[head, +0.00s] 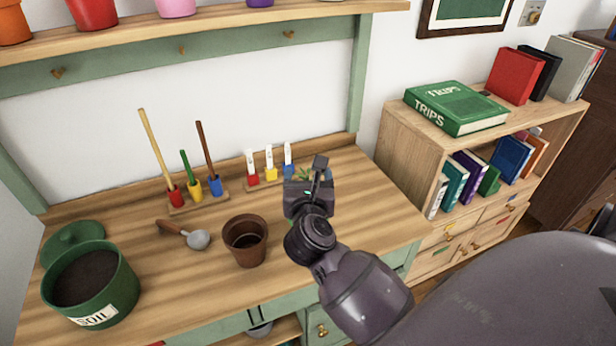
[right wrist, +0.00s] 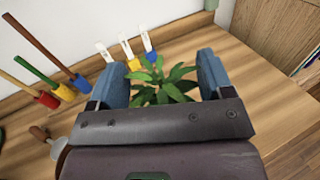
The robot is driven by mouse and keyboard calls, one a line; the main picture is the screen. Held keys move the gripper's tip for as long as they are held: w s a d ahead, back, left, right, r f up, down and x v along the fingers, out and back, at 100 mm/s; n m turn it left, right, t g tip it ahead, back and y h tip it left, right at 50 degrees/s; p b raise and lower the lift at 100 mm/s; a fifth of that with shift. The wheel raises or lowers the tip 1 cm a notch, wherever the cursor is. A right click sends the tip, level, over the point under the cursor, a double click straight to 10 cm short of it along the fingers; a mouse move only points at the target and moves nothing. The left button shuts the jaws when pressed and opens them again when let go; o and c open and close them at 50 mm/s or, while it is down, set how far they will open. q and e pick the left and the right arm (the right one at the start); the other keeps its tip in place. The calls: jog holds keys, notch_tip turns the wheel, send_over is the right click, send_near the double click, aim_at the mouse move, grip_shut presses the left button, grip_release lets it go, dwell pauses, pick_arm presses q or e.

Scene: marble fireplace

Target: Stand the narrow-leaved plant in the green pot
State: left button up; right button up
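A plant with pointed green leaves (right wrist: 165,86) shows between the fingers of my right gripper (right wrist: 162,82) in the right wrist view. The fingers are wide apart and the gripper is open. The plant's base is hidden behind the gripper body, and I cannot tell whether any finger touches it. In the head view my right gripper (head: 319,172) is over the right part of the bench, and only a few leaf tips (head: 304,173) show beside it. No plain green pot is clear; a green tub (head: 110,293) of soil marked SOIL stands at the left. My left gripper is out of view.
A brown pot (head: 246,255) stands left of my right arm. A trowel (head: 195,238) and a green lid (head: 75,238) lie on the wooden bench (head: 180,300). Coloured tools (head: 191,190) and white labels (head: 268,160) stand in racks behind. Pots line the upper shelf (head: 200,30).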

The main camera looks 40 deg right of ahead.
jog(key=shift+r, duration=0.25)
jog(key=shift+s+a+f, duration=0.1)
jog(key=shift+s+a, duration=0.1)
jog(key=shift+s, duration=0.05)
jog(key=s+a+r+n+t+y, duration=0.1)
jog(key=s+a+n+t+y, duration=0.1)
jog(key=s+a+n+t, duration=0.65)
jog(key=s+d+f+n+g+y, duration=0.2)
jog(key=s+f+n+g+y, duration=0.2)
jog(key=f+n, duration=0.8)
jog(key=s+d+f+n+g+y, duration=0.2)
jog(key=s+f+n+g+y, duration=0.2)
jog(key=n, duration=2)
jog(key=s+f+g, duration=0.3)
jog(key=f, duration=0.5)
jog(key=shift+s+f, duration=0.2)
